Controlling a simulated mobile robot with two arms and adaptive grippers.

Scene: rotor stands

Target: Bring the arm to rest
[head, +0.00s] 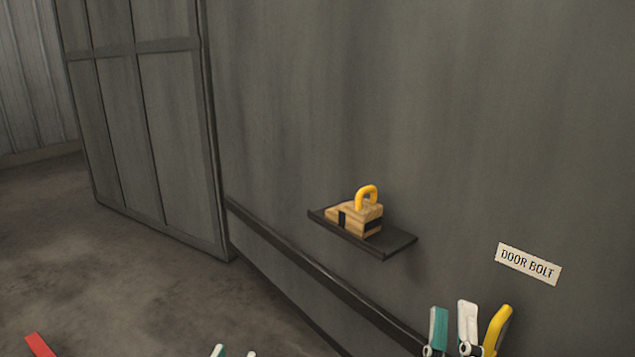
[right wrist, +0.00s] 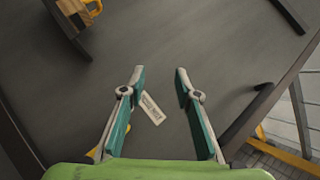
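My right gripper (head: 452,325) shows at the bottom right of the head view, with teal and white fingers. In the right wrist view its fingers (right wrist: 160,84) stand apart with nothing held between them; the wall lies beyond. A yellow handle-like piece (head: 497,330) shows just right of the fingers in the head view; its lower part is cut off. My left gripper (head: 234,353) shows only as two fingertips at the bottom edge, apart from each other; the rest is out of frame.
A dark shelf (head: 398,240) on the grey wall holds a wooden block (head: 335,213) with a yellow loop (head: 367,193). A DOOR BOLT label (head: 528,264) is right of it. A red piece (head: 39,345) shows bottom left. The floor at left is clear.

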